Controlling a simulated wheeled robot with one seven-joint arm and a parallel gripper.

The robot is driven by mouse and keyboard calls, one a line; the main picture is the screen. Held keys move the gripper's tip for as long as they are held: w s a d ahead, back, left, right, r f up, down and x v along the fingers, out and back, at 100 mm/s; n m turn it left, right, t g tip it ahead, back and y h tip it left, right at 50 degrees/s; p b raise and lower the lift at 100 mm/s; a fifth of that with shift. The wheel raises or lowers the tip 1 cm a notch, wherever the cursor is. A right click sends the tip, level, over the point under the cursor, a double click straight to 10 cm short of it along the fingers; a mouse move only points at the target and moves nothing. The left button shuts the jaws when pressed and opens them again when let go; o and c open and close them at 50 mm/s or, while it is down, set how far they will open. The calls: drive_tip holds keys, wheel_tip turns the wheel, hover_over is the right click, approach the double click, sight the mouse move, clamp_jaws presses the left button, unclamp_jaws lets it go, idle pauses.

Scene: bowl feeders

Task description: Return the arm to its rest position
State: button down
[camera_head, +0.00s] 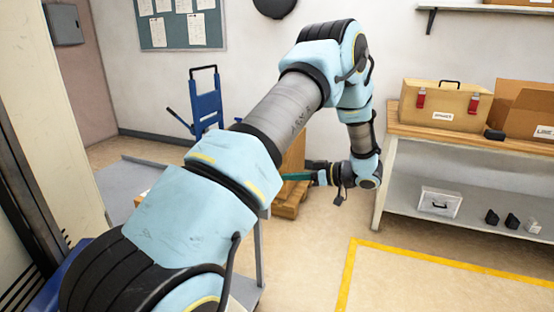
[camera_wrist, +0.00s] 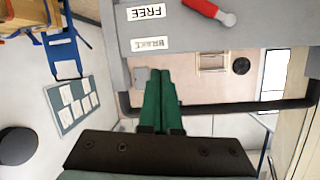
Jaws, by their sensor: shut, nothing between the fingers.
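My arm reaches out from the lower left of the head view, rises to a bent elbow and drops at the far end. My gripper (camera_head: 285,177) is at the end of the arm, pointing left, partly hidden behind my own arm. In the wrist view, the two green fingers of my gripper (camera_wrist: 160,72) lie side by side with no gap. The gripper is shut and holds nothing.
A wooden bench (camera_head: 400,132) with a tan toolbox (camera_head: 446,106) stands right of my arm. A blue hand truck (camera_head: 207,105) is behind, left. Floor at lower right is clear.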

drive_tip(key=w+a+r+m+t+h, duration=0.35)
drive_tip(key=w+r+m+h, duration=0.3)
drive_tip(key=r+h, duration=0.4)
drive_tip(key=s+a+f+m+g+h, duration=0.1)
drive_tip(key=s+a+g, duration=0.2)
drive_tip(key=s, duration=0.6)
drive_tip(key=s+a+f+m+g, duration=0.1)
drive_tip(key=s+a+m+g, duration=0.1)
drive_tip(key=s+a, duration=0.3)
drive_tip(key=s+a+f+m+g+h, duration=0.1)
drive_tip(key=s+a+g, duration=0.3)
drive_tip(key=s, duration=0.9)
drive_tip(key=shift+s+a+f+m+h, duration=0.25)
drive_tip(key=shift+a+f+m+h, duration=0.1)
drive_tip(key=shift+m, duration=0.1)
